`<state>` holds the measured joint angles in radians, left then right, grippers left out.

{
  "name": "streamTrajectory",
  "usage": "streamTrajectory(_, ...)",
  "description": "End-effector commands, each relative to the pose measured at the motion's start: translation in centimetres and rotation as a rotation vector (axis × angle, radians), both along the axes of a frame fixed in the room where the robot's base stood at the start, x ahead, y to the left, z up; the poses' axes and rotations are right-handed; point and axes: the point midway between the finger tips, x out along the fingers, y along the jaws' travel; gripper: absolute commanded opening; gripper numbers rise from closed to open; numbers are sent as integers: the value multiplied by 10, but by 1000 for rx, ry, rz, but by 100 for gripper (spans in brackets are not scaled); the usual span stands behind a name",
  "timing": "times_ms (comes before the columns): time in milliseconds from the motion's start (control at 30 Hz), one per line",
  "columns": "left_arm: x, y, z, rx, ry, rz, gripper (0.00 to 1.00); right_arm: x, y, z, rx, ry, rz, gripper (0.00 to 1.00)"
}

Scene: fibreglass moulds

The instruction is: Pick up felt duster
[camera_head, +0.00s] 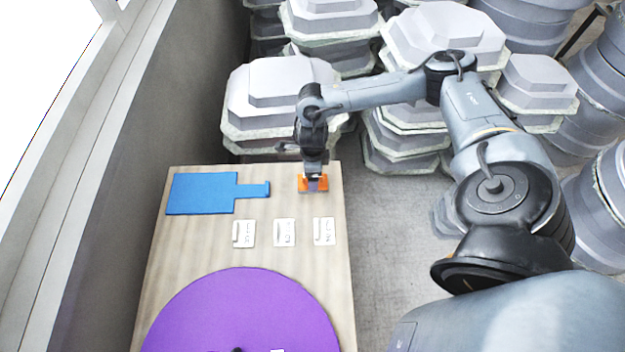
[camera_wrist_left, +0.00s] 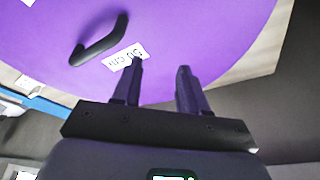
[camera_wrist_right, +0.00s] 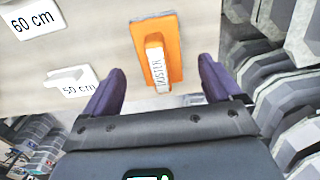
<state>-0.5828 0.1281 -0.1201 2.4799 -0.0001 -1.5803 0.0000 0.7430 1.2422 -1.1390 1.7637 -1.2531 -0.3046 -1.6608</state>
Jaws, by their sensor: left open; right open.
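The felt duster is an orange block (camera_head: 303,184) at the far right corner of the wooden table. In the right wrist view it (camera_wrist_right: 173,38) lies flat, with a raised handle labelled "DUSTER" and a grey edge. My right gripper (camera_head: 316,179) points down over it and partly hides it in the head view. In the right wrist view my right gripper (camera_wrist_right: 162,66) is open, its fingers apart on either side of the handle's near end. Nothing is held. My left gripper (camera_wrist_left: 160,66) is open and empty over a purple disc; it does not show in the head view.
The purple disc (camera_head: 245,310) with a black handle covers the table's near part. A blue paddle-shaped board (camera_head: 200,193) lies left of the duster. Several white labelled pieces (camera_head: 285,232) lie between disc and duster. Stacked grey moulds (camera_head: 275,95) stand beyond the table; a wall runs along the left.

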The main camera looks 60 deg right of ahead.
Motion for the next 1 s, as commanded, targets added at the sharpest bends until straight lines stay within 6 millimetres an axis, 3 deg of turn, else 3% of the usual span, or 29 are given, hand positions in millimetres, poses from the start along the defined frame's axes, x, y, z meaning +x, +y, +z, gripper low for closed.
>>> streamTrajectory(100, 1, 0, 11, -2, -2, 1, 43, -1, 0, -13, -1, 3, -1, 92)
streamTrajectory(300, 1, -2, 14, -8, -4, 5, 43, -1, 0, -35, 0, 1, -1, 92)
streamTrajectory(600, 1, -3, 14, -14, -4, 9, 43, -1, 0, -38, 0, 1, 1, 90)
streamTrajectory(1000, 1, -1, 13, -6, -3, 4, 43, -1, 0, -38, 0, 0, 0, 29)
